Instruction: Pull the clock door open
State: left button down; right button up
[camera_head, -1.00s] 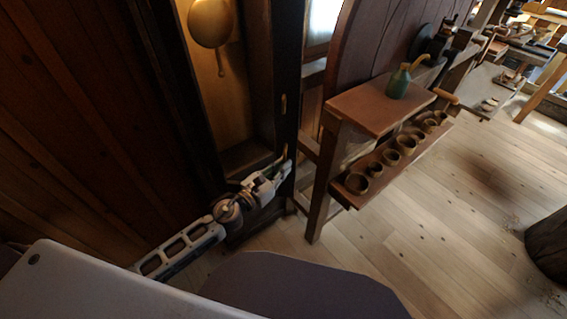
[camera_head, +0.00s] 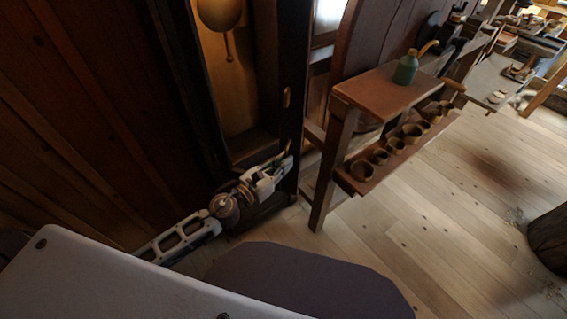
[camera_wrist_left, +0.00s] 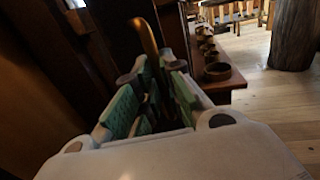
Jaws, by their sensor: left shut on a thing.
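The clock (camera_head: 262,148) is a tall dark wooden case in the head view. A round brass pendulum (camera_head: 220,12) hangs inside it. The dark upright of the clock door (camera_head: 293,60) runs along the right side, with a small brass plate (camera_head: 286,97) on it. My left gripper (camera_head: 284,168) is at the lower part of this upright. In the left wrist view, the curved brass-coloured door handle (camera_wrist_left: 146,40) runs down between the green-padded fingers (camera_wrist_left: 158,95). The fingers are shut on it and hide its lower end. My right gripper is not in view.
A wooden stand (camera_head: 385,88) with a green oil can (camera_head: 406,70) is close to the right of the clock. Its lower shelf (camera_head: 400,160) holds several small turned cups. Bare floor (camera_head: 440,220) lies to the right, with a round trunk (camera_head: 550,240) at the edge.

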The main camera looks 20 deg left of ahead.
pick_arm(q)
jog(key=c, duration=1.5)
grip_release()
jog(key=shift+a, duration=0.15)
jog(key=shift+r, duration=0.1)
jog(key=shift+r, duration=0.2)
send_near(296, 129)
jog(key=shift+x, duration=2.2)
jog(key=shift+f, duration=0.1)
